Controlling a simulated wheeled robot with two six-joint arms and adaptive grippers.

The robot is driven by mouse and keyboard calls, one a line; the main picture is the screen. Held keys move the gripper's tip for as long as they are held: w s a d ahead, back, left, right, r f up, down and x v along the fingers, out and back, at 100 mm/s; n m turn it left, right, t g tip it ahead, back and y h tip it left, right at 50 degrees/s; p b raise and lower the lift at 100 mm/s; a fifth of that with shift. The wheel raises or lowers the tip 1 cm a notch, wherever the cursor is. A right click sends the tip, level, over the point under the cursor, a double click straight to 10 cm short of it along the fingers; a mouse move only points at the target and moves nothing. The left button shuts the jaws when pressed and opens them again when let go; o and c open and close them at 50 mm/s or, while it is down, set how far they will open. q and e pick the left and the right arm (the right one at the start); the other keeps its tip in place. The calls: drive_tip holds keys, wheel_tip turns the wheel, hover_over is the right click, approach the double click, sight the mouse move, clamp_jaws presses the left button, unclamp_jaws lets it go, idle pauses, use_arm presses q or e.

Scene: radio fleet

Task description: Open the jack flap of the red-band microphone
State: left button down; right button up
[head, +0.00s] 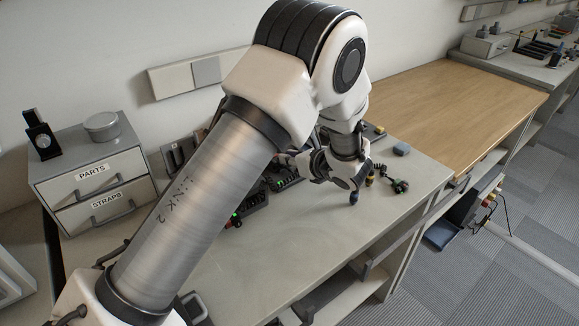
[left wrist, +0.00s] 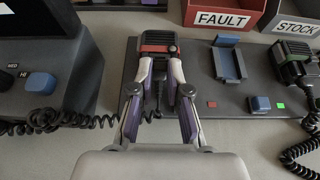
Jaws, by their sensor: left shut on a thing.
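The jack flap cannot be made out, as the fingers cover that area. In the head view my left gripper (head: 345,182) points down over the bench, and the red-band microphone cannot be made out there. My right gripper is not in view.
FAULT (left wrist: 226,18) and STOCK (left wrist: 295,25) bins stand behind. A dark console (left wrist: 45,50) is left.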

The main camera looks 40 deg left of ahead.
use_arm(q)
drive_tip(key=shift+y+b, duration=0.3)
drive_tip(key=c, duration=1.1)
unclamp_jaws()
drive_tip(key=v, duration=0.7)
drive_tip(key=shift+s+d, duration=0.1)
drive_tip(key=shift+d, duration=0.15)
